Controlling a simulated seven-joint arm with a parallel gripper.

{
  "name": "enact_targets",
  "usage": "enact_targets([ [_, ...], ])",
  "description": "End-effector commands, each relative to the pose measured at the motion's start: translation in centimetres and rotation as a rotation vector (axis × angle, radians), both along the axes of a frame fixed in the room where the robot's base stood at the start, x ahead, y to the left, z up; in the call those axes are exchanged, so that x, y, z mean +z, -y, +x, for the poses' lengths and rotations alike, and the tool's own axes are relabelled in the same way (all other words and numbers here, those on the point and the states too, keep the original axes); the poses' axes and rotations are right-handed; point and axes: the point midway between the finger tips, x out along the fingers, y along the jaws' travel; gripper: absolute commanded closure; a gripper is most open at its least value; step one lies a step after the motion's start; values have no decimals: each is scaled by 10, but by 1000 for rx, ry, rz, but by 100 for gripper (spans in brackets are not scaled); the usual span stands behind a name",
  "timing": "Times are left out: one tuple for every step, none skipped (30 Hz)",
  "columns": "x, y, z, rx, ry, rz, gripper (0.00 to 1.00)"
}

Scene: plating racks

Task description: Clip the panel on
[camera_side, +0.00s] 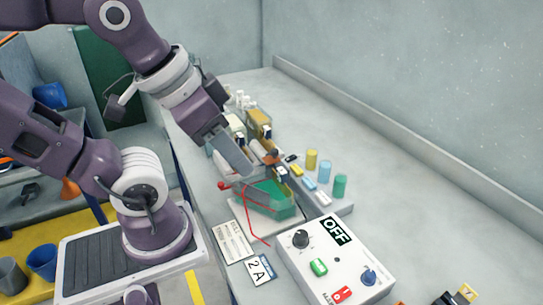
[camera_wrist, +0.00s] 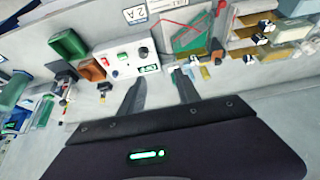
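A clear tank with green contents (camera_side: 265,198) stands on a white base in the side view, and it also shows at the top of the wrist view (camera_wrist: 191,34). A red wire (camera_side: 246,221) runs in front of it. My gripper (camera_side: 247,172) is low over the tank's back left side, and its fingers partly hide what lies there. In the wrist view my gripper (camera_wrist: 159,77) has its two fingers wide apart with nothing seen between them. A small dark and orange fitting (camera_side: 271,157) is just right of the fingers. I cannot tell which piece is the panel.
A white control box (camera_side: 335,268) reading OFF stands in front of the tank, beside a 2 A card (camera_side: 260,271). Yellow, blue and green cylinders (camera_side: 325,171) stand right of the tank. More tanks (camera_side: 258,122) line up behind. The bench at right is clear.

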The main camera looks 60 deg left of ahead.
Motion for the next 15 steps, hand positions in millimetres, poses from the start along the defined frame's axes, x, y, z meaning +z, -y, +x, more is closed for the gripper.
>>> enact_targets([
  [0, 0, 0, 0, 0, 0, 61],
  [0, 0, 0, 0, 0, 0, 61],
  [0, 0, 0, 0, 0, 0, 61],
  [0, 0, 0, 0, 0, 0, 61],
  [0, 0, 0, 0, 0, 0, 61],
  [0, 0, 0, 0, -1, 0, 59],
  [1, -1, 2, 4, -5, 1, 59],
  [2, -3, 6, 13, -16, 2, 59],
  [3, -7, 16, 30, -42, 5, 59],
  [4, -12, 26, 49, -68, 7, 59],
  [5, -19, 38, 70, -101, 8, 59],
  [4, -32, 58, 103, -150, 7, 59],
  [2, -43, 73, 128, -189, 6, 59],
  [-2, -56, 88, 153, -227, 2, 59],
  [-10, -74, 106, 184, -274, -6, 59],
])
